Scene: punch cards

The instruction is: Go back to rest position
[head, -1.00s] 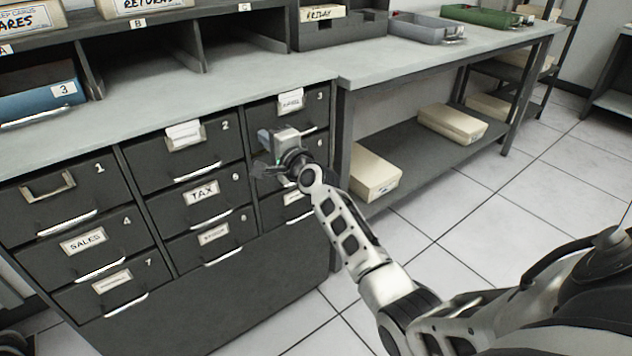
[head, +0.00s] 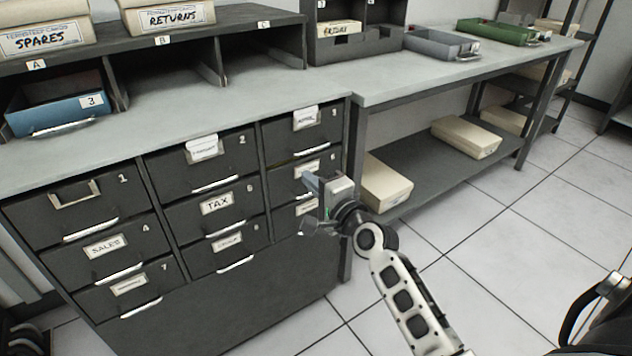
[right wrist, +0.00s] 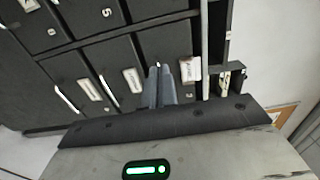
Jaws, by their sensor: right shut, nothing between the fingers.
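My right gripper (head: 312,205) is shut and empty. It is in front of the right column of the dark drawer cabinet (head: 230,310), near its lower drawers. In the right wrist view the fingers of the right gripper (right wrist: 162,70) are together, with labelled drawer fronts behind them. I cannot tell from these views how far the fingertips are from the drawer fronts. My right arm reaches in from the lower right. My left gripper is in no view.
The cabinet's drawers look shut, with labels such as TAX (head: 217,203) and SALES (head: 106,246). A blue tray (head: 60,110) sits in a slot above. A workbench (head: 450,75) with cream boxes (head: 466,138) on its lower shelf stands right. Tiled floor (head: 480,270) is clear.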

